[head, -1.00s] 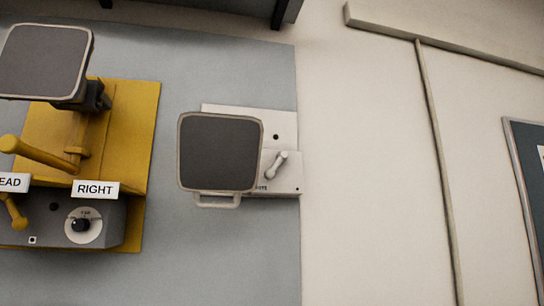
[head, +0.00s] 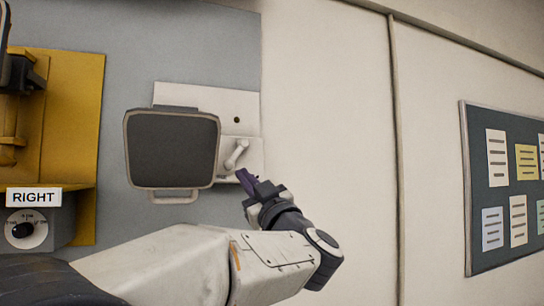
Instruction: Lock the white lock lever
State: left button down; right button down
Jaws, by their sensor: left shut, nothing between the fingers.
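The white lock lever (head: 236,155) is a small pale handle on the white wall unit (head: 238,108), right of a dark square panel (head: 172,148) with a pale frame and a loop handle below. The lever is tilted, its upper end to the right. My left gripper (head: 246,178) is shut and empty, its purple fingertips just below the lever, near the unit's lower right corner. I cannot tell whether the fingertips touch the unit. My right gripper is not in view.
A yellow unit (head: 80,130) with a RIGHT label (head: 34,197) and a dial (head: 24,230) is on the left. A notice board (head: 505,185) with papers hangs at the right. The pale wall (head: 330,100) between is bare.

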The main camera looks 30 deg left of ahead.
aim_at(230, 159)
pick_arm(q)
jog(key=p+x, duration=0.5)
jog(key=x, duration=0.4)
jog(key=shift+d+r+p, duration=0.15)
jog(key=shift+p, duration=0.15)
jog(key=shift+w+a+r, duration=0.1)
jog(key=shift+w+a, duration=0.2)
jog(key=shift+a, duration=0.15)
jog(key=shift+w+n, duration=0.1)
jog(key=shift+n, duration=0.4)
